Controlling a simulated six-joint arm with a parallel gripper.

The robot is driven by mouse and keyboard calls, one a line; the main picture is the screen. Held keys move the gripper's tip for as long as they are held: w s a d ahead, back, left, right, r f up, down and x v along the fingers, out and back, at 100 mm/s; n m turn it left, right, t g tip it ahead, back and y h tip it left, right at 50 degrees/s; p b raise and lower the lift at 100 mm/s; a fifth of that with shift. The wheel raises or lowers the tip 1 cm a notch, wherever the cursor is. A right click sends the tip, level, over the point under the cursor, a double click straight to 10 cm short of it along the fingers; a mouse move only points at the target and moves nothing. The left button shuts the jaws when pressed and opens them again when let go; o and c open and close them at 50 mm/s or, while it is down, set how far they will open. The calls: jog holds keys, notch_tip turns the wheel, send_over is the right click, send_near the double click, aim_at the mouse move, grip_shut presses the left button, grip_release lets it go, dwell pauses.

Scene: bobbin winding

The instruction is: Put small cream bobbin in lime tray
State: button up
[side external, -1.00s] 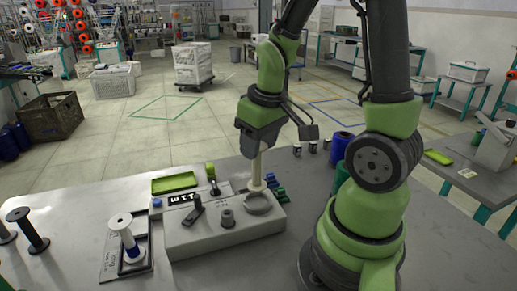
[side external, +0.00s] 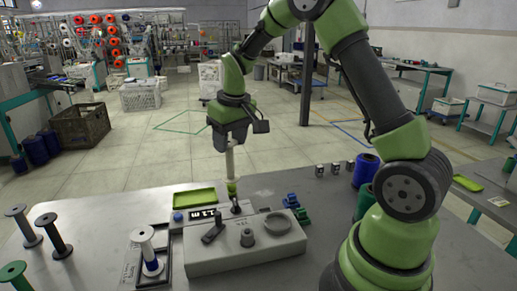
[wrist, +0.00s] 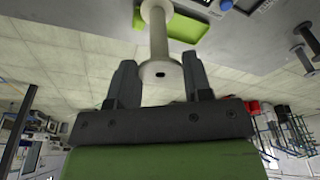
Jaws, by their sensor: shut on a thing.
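My gripper (side external: 229,146) is shut on the small cream bobbin (side external: 230,164), which hangs upright below the jaws in the side view. In the wrist view, the cream bobbin (wrist: 158,42) stands between the two fingers of my gripper (wrist: 157,72), with its flange nearest me. The lime tray (side external: 195,198) lies on the table behind the winder, left of and lower than the bobbin in the side view. Part of the lime tray (wrist: 190,27) shows behind the bobbin in the wrist view; the bobbin hides some of it.
The grey winder (side external: 245,246) with its display, levers and knobs fills the table's middle. Blue and green clips (side external: 296,210) lie right of the winder.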

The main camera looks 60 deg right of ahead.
jog(key=w+a+f, duration=0.1)
jog(key=w+f, duration=0.7)
jog(key=w, duration=0.4)
dwell(0.4)
jog(key=shift+w+f, duration=0.1)
jog(key=shift+f, duration=0.5)
dwell(1.2)
jog(key=shift+f, duration=0.35)
jog(key=o, duration=0.8)
jog(key=shift+o, duration=0.2)
